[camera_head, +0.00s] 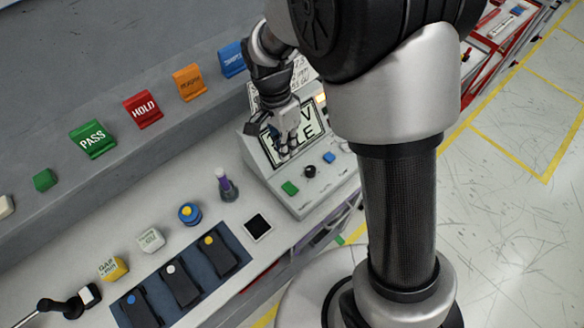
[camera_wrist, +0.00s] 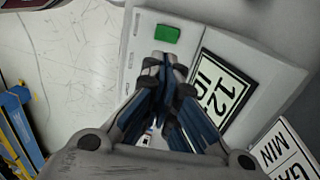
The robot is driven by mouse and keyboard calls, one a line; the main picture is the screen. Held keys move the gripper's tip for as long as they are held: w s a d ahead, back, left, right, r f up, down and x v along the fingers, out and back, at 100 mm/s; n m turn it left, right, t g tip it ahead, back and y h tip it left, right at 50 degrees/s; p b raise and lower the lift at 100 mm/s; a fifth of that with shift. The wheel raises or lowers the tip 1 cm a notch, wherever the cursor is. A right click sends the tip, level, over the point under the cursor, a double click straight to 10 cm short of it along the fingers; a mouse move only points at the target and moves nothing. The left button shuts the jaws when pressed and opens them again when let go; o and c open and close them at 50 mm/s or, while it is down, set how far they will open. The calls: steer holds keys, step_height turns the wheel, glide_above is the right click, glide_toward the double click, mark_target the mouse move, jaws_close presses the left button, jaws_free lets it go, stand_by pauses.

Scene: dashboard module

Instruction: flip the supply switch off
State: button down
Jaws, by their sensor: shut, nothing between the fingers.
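The dashboard module (camera_head: 262,160) is a pale sloped console on the bench, right of the middle. Its front panel carries a green block (camera_head: 290,188), a black knob (camera_head: 310,171) and a blue block (camera_head: 329,157). My gripper (camera_head: 287,152) is shut and empty, in front of the module's lettered display (camera_head: 304,128), partly covering it. In the wrist view my gripper (camera_wrist: 164,62) points at the module face, with the green block (camera_wrist: 167,34) just beyond the fingertips and the display (camera_wrist: 226,98) to the right. I cannot make out the supply switch; the fingers may hide it.
Coloured signs (camera_head: 143,108) line the back ledge. Floor at right is open.

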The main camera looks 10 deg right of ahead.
mark_target(295, 188)
steer(key=shift+s, duration=0.1)
steer(key=f+b, duration=0.1)
steer(key=f, duration=0.3)
steer(key=s+d+f+b, duration=0.1)
steer(key=f, duration=0.4)
steer(key=s+f+b, duration=0.1)
steer(key=f, duration=0.3)
steer(key=shift+d+f, duration=0.3)
steer(key=shift+f, duration=0.1)
steer(key=shift+s+d+f+t+y+b, duration=0.15)
steer(key=shift+s+f+t+y+b, duration=0.25)
steer(key=shift+b, duration=0.55)
steer(key=shift+w, duration=0.15)
